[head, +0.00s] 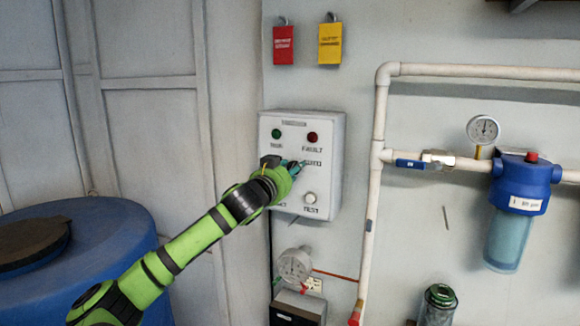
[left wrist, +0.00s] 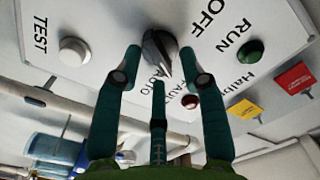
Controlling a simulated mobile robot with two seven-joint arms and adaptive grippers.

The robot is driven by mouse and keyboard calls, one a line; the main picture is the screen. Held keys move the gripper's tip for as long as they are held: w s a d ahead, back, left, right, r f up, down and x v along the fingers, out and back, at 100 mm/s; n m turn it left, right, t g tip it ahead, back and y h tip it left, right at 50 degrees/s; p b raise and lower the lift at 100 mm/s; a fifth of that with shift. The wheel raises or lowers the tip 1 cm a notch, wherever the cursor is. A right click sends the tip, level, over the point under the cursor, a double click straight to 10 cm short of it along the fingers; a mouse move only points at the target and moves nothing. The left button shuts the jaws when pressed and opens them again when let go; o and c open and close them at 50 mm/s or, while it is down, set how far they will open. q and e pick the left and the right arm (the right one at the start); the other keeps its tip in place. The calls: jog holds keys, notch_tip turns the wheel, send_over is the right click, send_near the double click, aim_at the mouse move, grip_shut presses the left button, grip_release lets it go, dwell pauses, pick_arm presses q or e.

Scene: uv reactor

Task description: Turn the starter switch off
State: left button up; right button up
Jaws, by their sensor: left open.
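The starter switch is a dark grey rotary knob (left wrist: 160,52) on a white control box (head: 328,185). In the left wrist view its pointed end faces the lower part of the picture, towards the AUTO lettering; OFF is printed to its upper right. My left gripper (head: 293,168) is at the box front in the head view and covers the knob there. In the left wrist view the gripper (left wrist: 163,62) is open, with its fingers on either side of the knob and a third finger below. I cannot tell whether they touch it. My right gripper is not in view.
The box has a green lamp (head: 276,134), a red lamp (head: 312,137) and a white test button (head: 310,198). White pipes (head: 378,150) with a blue valve handle (head: 409,164) and blue filter (head: 519,190) are to the right. A blue barrel (head: 110,235) stands left.

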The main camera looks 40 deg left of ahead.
pick_arm(q)
grip_shut()
jog(key=shift+n, duration=0.4)
jog(key=n, duration=1.1)
jog(key=shift+s+a+r+b, duration=0.15)
jog(key=shift+a+r+b, duration=0.05)
jog(key=shift+a+b, duration=0.15)
dwell(0.4)
grip_release()
